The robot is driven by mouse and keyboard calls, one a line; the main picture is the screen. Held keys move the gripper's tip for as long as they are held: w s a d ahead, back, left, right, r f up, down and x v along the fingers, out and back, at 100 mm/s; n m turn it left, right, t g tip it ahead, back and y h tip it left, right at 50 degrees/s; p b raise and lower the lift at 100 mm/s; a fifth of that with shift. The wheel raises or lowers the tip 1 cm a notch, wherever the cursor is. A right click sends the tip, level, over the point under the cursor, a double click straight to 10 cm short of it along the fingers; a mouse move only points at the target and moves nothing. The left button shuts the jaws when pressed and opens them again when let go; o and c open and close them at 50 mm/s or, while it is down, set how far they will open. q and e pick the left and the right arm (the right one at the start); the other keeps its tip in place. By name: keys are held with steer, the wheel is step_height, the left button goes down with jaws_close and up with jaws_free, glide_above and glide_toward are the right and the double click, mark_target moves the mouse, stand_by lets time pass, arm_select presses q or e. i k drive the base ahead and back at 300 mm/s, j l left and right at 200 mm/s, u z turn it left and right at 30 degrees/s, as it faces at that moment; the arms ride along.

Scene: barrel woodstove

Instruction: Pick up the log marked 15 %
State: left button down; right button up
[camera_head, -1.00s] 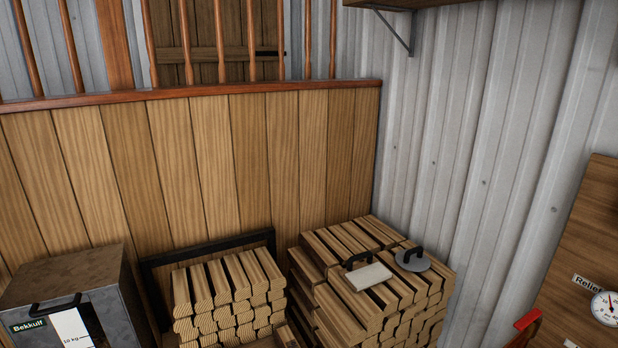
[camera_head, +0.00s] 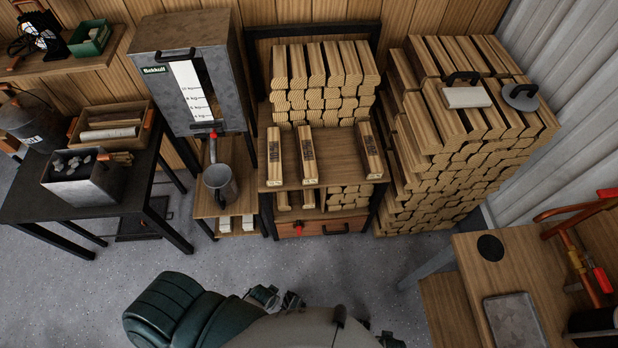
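Three separate logs lie side by side on the front shelf of the wood rack: a left log (camera_head: 274,158), a middle log (camera_head: 307,156) and a right log (camera_head: 371,150). Each has dark print on its top, too small to read, so I cannot tell which is marked 15 %. My teal and grey body parts fill the bottom middle. Small dark finger-like parts there look like my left gripper (camera_head: 278,298), well in front of the rack and apart from the logs. Its opening cannot be made out. My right gripper cannot be made out.
The wood rack (camera_head: 325,174) holds stacked logs behind the three. A big log pile (camera_head: 440,150) stands right, a metal Bekkulf box (camera_head: 150,45) left. A black table (camera_head: 110,205) stands left, a wooden bench (camera_head: 520,258) right. Grey floor (camera_head: 350,270) before the rack is clear.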

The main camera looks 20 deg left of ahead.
mark_target(308, 164)
steer(key=k+l+u, duration=0.45)
steer(key=l, duration=0.15)
steer(key=k+l+u, duration=0.45)
steer(key=i+l, duration=0.05)
steer(key=i, duration=0.05)
